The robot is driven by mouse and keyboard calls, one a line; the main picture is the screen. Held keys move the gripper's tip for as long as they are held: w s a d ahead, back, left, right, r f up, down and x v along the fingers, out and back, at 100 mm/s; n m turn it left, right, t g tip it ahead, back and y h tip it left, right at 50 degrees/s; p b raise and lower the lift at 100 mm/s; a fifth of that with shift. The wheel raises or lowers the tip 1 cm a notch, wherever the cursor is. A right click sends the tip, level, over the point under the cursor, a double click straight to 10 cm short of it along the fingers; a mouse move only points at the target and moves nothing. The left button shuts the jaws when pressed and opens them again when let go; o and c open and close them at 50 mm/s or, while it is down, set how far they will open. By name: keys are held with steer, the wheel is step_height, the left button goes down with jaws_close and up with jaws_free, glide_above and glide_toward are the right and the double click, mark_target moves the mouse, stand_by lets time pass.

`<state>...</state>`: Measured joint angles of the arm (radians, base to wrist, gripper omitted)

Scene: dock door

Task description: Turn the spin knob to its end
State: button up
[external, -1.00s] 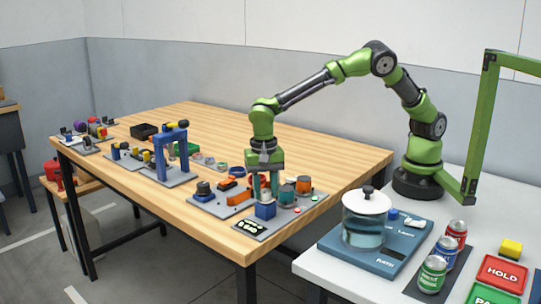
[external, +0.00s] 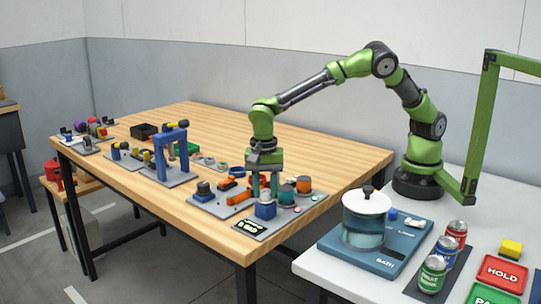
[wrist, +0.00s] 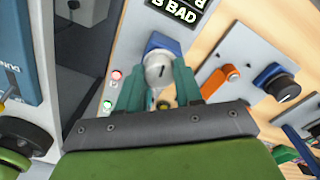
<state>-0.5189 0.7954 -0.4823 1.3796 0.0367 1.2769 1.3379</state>
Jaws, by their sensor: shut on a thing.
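A pale grey round knob (wrist: 158,70) with a dark pointer mark sits on a blue block (wrist: 160,42) in the wrist view. The teal fingers of my gripper (wrist: 159,82) are on both sides of the knob, shut on it. In the external view my gripper (external: 264,191) points down at the blue block (external: 265,211) at the front of the grey panel, and its fingers hide most of the knob. No label naming the knob is readable. The pointer mark looks slightly tilted in the wrist view.
A black display (wrist: 178,14) beside the block partly reads "S BAD". An orange part (wrist: 220,80) and a black knob on a blue base (wrist: 285,88) are to the right. Bare tabletop (external: 220,130) lies behind.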

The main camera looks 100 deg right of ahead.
mark_target(263, 191)
steer(key=o, duration=1)
steer(key=shift+o, duration=0.2)
step_height(263, 191, up, 17)
steer(key=shift+w, duration=0.2)
